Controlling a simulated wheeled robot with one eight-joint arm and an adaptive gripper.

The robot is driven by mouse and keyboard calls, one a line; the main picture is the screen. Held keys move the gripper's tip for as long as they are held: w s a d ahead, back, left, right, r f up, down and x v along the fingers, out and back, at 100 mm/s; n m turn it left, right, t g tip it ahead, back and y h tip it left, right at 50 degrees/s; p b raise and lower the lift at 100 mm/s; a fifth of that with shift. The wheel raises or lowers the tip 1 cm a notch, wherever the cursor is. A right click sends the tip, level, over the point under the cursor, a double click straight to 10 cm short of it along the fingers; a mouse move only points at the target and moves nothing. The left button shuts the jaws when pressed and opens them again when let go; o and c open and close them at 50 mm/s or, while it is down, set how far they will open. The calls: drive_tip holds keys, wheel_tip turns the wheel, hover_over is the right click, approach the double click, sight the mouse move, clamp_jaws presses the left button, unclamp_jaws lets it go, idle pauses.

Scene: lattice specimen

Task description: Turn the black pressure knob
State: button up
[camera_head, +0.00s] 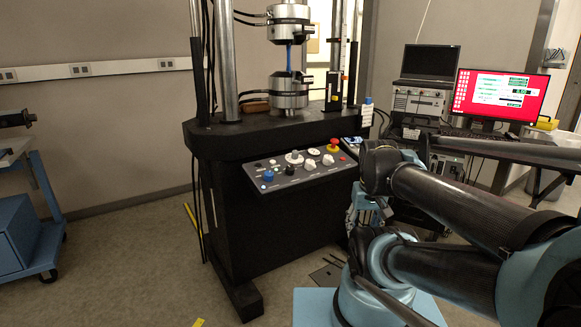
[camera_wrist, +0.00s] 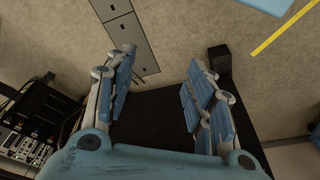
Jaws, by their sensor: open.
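A sloped grey control panel (camera_head: 317,176) sits on the front of the black testing machine (camera_head: 262,218) in the head view. It carries a blue knob (camera_head: 268,175), several pale knobs (camera_head: 294,158) and a red stop button (camera_head: 333,146). Small dark controls also show on it, but I cannot tell which one is the black pressure knob. My gripper (camera_wrist: 160,82) is open and empty in the wrist view, pointing at the floor beside the dark machine base. In the head view my gripper (camera_head: 364,213) is right of and below the panel, apart from it.
A computer desk with a lit monitor (camera_head: 501,95) and instrument boxes (camera_head: 417,101) stands behind my arm at right. A blue cart (camera_head: 22,240) is at far left. The floor (camera_head: 130,270) between cart and machine is mostly clear. Floor plates (camera_wrist: 131,35) show in the wrist view.

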drive_tip(key=w+a+r+n, duration=0.2)
drive_tip(key=w+a+r, duration=0.1)
drive_tip(key=w+r, duration=0.65)
wheel_tip(320, 180, up, 13)
drive_tip(key=n+g, duration=0.2)
drive_tip(key=n, duration=0.4)
hover_over(290, 167)
wheel_tip(290, 167, down, 17)
drive_tip(key=shift+r, duration=0.1)
drive_tip(key=c, duration=1.1)
